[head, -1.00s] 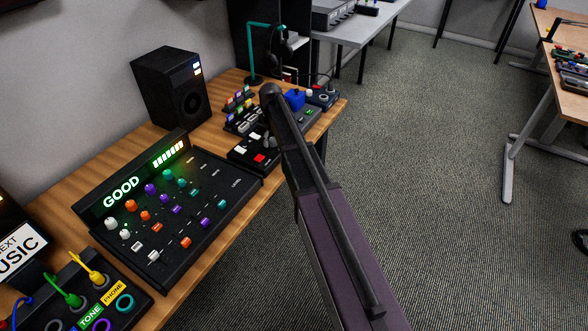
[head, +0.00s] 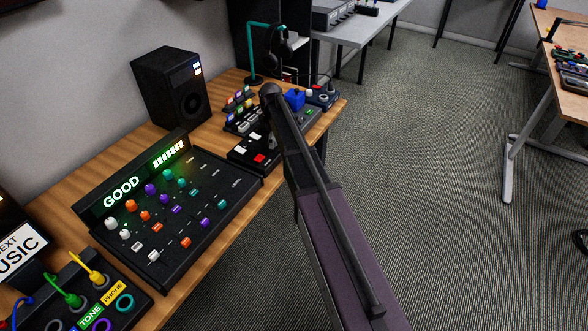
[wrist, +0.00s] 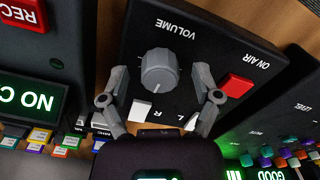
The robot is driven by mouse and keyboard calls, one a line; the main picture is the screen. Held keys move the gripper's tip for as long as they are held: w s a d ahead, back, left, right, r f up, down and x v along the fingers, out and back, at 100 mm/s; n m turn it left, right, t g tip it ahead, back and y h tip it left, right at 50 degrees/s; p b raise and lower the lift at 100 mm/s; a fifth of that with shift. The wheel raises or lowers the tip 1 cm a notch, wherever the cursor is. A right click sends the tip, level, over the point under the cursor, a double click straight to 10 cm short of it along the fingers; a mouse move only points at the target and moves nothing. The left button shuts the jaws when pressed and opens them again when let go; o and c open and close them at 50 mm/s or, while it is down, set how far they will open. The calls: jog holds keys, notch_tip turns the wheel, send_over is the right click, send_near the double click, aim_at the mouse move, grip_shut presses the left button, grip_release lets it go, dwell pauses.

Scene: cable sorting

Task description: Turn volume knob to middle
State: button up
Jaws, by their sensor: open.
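The grey volume knob (wrist: 158,72) sits on a black panel (wrist: 213,42) under the word VOLUME, which appears upside down in the wrist view. The same black panel shows in the head view (head: 240,163), partly behind my arm. My gripper (wrist: 160,78) is open, with one grey finger to the left of the knob and one to the right. Gaps show between the fingers and the knob, so it is not gripped.
A red ON AIR button (wrist: 236,85) lies close to the right finger, and a white button (wrist: 140,110) is near the left finger. A mixer board (head: 205,215) reading GOOD is beside the panel. A black speaker (head: 172,88) stands behind.

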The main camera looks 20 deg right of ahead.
jog(key=shift+r+p, duration=6.75)
jog(key=shift+r, duration=0.25)
jog(key=s+f+m+b, duration=0.2)
jog(key=s+m, duration=1)
jog(key=s, duration=1.6)
jog(key=shift+s+a+m, duration=0.15)
jog(key=shift+m, duration=0.25)
jog(key=shift+s+m, duration=0.3)
jog(key=shift+s, duration=0.45)
